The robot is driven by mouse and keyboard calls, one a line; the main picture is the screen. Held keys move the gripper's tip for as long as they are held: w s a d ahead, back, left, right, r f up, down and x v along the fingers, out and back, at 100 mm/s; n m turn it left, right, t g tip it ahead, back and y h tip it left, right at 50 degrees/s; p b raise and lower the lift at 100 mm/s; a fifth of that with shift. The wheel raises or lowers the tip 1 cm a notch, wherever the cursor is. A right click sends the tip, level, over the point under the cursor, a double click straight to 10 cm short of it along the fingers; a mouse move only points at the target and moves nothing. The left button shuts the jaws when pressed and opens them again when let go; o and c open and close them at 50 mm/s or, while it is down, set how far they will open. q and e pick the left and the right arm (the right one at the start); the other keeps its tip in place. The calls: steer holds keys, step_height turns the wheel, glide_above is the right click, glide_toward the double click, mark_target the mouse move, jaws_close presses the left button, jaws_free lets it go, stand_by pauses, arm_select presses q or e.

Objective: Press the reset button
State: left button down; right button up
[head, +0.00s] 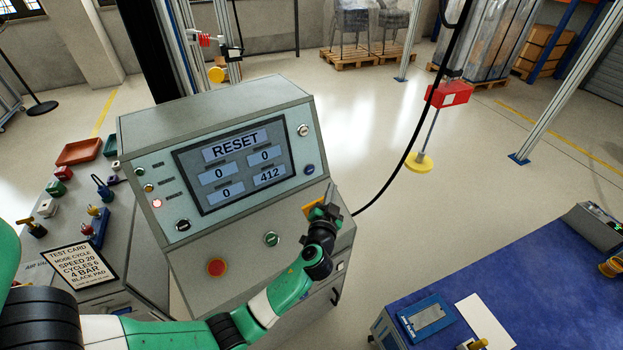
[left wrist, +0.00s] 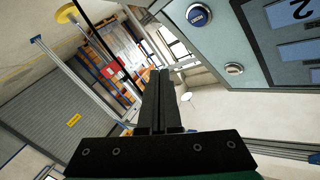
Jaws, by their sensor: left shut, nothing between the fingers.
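My left gripper (head: 324,211) is shut and empty, below the blue button near the box's right side. Its closed fingers (left wrist: 158,75) appear apart from both buttons. My right gripper is out of view.
A red mushroom button (head: 217,267) and a green button (head: 271,239) sit on the lower panel. A test card (head: 79,263) stands at left. A black cable (head: 410,150) hangs right of the box. A blue-topped table (head: 470,270) is at lower right.

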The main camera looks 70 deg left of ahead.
mark_target(310, 170)
arm_select(q)
steer(key=shift+r, duration=0.15)
steer(key=a, duration=0.2)
steer(key=a+f, duration=0.1)
steer(key=a, duration=0.1)
steer(key=s+a+f, duration=0.1)
steer(key=a, duration=0.2)
steer(key=shift+b, duration=0.3)
steer(key=shift+s+a+f, duration=0.1)
steer(key=shift+s+a, duration=0.05)
steer(key=shift+a, duration=0.55)
stand_by(1.3)
steer(key=shift+a+f+b, duration=0.1)
steer(key=shift+a+b, duration=0.3)
